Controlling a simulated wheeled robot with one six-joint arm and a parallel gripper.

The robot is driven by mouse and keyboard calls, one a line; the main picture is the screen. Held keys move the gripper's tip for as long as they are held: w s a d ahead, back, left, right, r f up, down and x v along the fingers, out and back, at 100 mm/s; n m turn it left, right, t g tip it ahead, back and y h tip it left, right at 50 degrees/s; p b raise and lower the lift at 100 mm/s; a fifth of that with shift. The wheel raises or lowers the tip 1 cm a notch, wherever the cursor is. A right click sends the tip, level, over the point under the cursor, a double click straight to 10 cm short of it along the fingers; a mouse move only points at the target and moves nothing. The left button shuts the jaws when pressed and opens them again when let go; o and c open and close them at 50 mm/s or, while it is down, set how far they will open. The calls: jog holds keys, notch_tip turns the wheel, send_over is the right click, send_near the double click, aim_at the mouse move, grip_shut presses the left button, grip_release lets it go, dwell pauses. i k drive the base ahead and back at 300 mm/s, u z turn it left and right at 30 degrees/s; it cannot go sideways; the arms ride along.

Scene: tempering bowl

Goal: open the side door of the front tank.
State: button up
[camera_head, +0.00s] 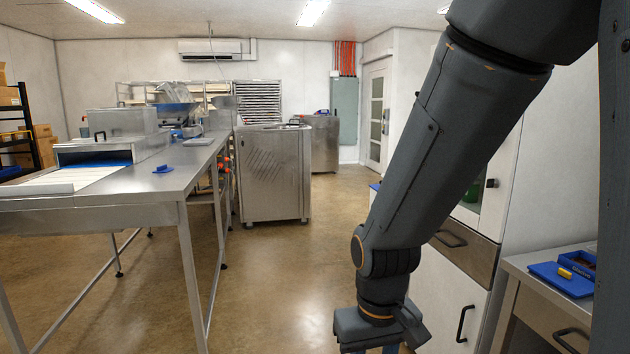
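The front tank (272,178) is a boxy stainless steel cabinet on the floor at the centre left, beyond the end of the long steel table. Its front side has slanted slots in its upper part, and its side panel looks closed. A handle or latch on it is too small to make out. A second steel tank (324,146) stands farther back to its right. My gripper (376,346) points down at the bottom edge, well in front of the tank and to its right. Its fingertips are cut off, so its opening and anything in it are hidden.
The long steel table (140,205) with a conveyor machine (120,140) runs along the left. White cabinets (438,300) and a counter (530,262) with a blue tray (562,280) stand at the right. The brown floor (285,275) between them is clear.

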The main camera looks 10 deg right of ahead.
aim_at(269, 163)
jog(key=z, duration=0.2)
jog(key=i, duration=7)
jog(key=u, duration=0.15)
